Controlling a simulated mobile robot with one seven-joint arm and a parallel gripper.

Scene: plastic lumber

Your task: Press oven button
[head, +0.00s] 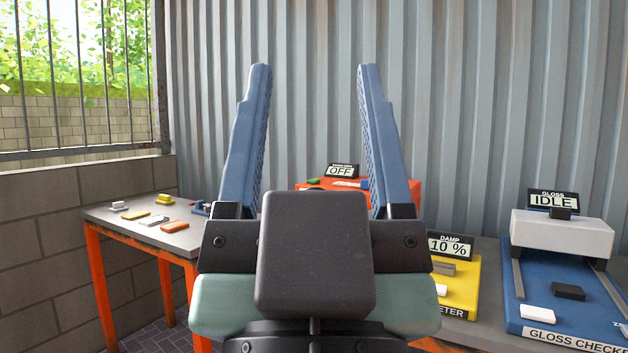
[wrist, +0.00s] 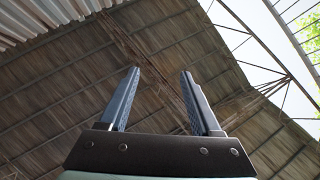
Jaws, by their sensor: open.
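My gripper (head: 315,67) stands upright in the middle of the head view, fingers pointing up, open and empty. In the wrist view my gripper (wrist: 160,70) has its two blue fingers apart, with only the roof beyond them. Behind the gripper is an orange-red box (head: 403,188), perhaps the oven, with a small display (head: 341,171) reading OFF. A small green piece (head: 313,181) and a partly hidden blue piece (head: 364,184) show on its top. Which of them is the button I cannot tell. The gripper hides most of the box's front.
A grey table (head: 180,238) with orange legs holds several small blocks at left. A yellow damp meter (head: 463,290) reads 10 % at right, beside a blue gloss checker (head: 545,285) reading IDLE. A corrugated wall (head: 455,110) closes the back.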

